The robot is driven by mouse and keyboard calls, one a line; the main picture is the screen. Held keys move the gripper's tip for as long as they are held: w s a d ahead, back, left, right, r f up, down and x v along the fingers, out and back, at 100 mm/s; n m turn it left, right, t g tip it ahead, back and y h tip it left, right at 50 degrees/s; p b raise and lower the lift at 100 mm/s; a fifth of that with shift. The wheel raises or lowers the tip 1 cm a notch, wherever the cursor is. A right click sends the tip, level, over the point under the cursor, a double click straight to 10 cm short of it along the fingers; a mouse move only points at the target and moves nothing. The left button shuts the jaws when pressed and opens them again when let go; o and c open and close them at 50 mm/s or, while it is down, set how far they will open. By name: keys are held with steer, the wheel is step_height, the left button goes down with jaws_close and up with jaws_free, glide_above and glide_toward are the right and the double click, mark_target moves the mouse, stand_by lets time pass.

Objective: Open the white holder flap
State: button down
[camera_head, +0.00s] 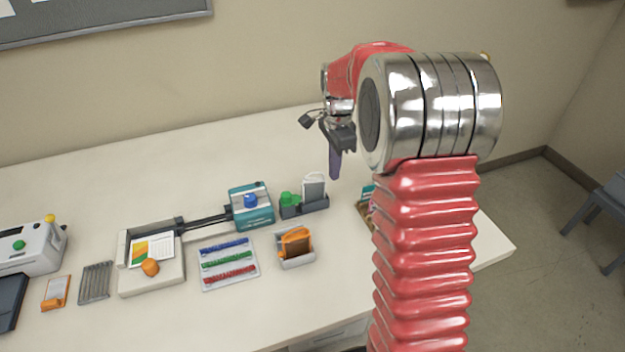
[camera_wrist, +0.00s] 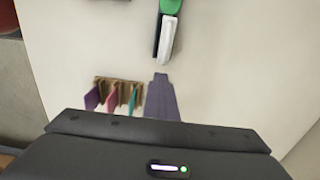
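The white flap (camera_head: 314,178) is a thin white frame over a grey piece, upright in a dark holder (camera_head: 318,206) with a green part (camera_head: 289,199) at its left. In the wrist view, the white piece (camera_wrist: 167,41) and green part (camera_wrist: 171,5) show at the top. I cannot tell how far the flap stands open. My gripper (camera_head: 335,178) points down in the air just right of the flap and apart from it. Its purple fingers look like one tapered piece in both views, with nothing visible held; they also show in the wrist view (camera_wrist: 161,78).
A brown rack (camera_wrist: 119,80) with purple, pink and teal tabs stands beside my gripper, partly behind my arm. An orange-framed piece (camera_head: 296,238) sits in a white holder (camera_head: 298,264). Left are a teal device (camera_head: 262,215) and coloured strips (camera_head: 228,284). The table behind is clear.

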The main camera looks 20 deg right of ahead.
steer(key=shift+d+f, duration=0.5)
stand_by(0.7)
steer(key=c, duration=2.5)
jaws_free()
steer(key=o, duration=0.5)
steer(key=shift+d+r, duration=0.1)
steer(key=shift+d, duration=0.05)
steer(key=shift+d+r, duration=0.2)
steer(key=shift+d, duration=0.35)
steer(key=shift+d+r, duration=0.2)
steer(key=shift+d, duration=0.35)
step_height(320, 180, up, 7)
